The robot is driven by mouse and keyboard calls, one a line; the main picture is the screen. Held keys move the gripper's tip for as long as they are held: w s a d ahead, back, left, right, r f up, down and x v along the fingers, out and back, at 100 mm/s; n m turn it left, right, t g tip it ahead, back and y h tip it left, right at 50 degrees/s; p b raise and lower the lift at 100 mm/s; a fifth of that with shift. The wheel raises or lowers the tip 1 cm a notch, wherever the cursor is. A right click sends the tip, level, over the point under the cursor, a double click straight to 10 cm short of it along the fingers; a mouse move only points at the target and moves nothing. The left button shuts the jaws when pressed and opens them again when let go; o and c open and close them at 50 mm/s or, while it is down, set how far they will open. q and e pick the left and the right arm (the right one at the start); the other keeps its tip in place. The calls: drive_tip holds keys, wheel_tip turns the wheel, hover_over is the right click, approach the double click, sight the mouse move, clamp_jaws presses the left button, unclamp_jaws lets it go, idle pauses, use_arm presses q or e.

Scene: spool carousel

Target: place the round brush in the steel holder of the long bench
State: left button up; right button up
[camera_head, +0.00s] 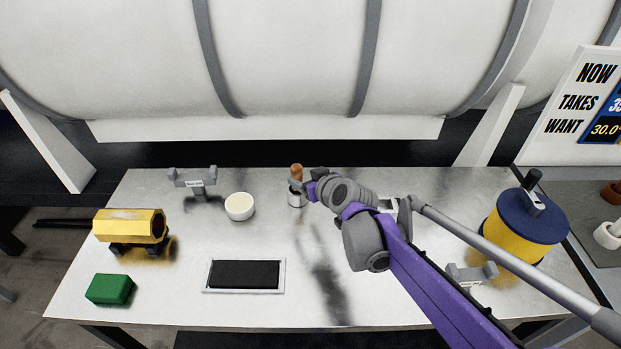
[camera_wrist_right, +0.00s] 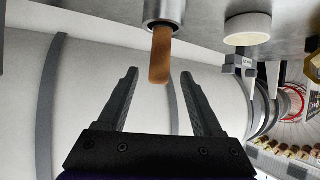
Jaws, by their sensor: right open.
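The round brush shows as a brown handle (camera_head: 297,172) standing upright in a steel cup-like holder (camera_head: 297,199) at the back middle of the long bench (camera_head: 170,270). Its bristle end is hidden inside the holder. In the right wrist view the handle (camera_wrist_right: 160,55) sticks out of the steel holder (camera_wrist_right: 163,12). My right gripper (camera_head: 308,188) is beside the handle. In the wrist view its jaws (camera_wrist_right: 159,76) are open, with the handle's end between the fingertips and a gap on both sides. My left gripper is not in view.
A cream bowl (camera_head: 239,206) and a grey bracket (camera_head: 193,181) stand left of the holder. A yellow roll (camera_head: 130,226), green block (camera_head: 110,289) and black pad (camera_head: 245,275) lie nearer. A blue-topped yellow drum (camera_head: 525,221) stands right. A large white tank (camera_head: 290,50) is behind.

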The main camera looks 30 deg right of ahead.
drive_tip(key=v, duration=0.3)
drive_tip(key=shift+s+r, duration=0.1)
drive_tip(key=shift+s, duration=0.05)
idle(0.6)
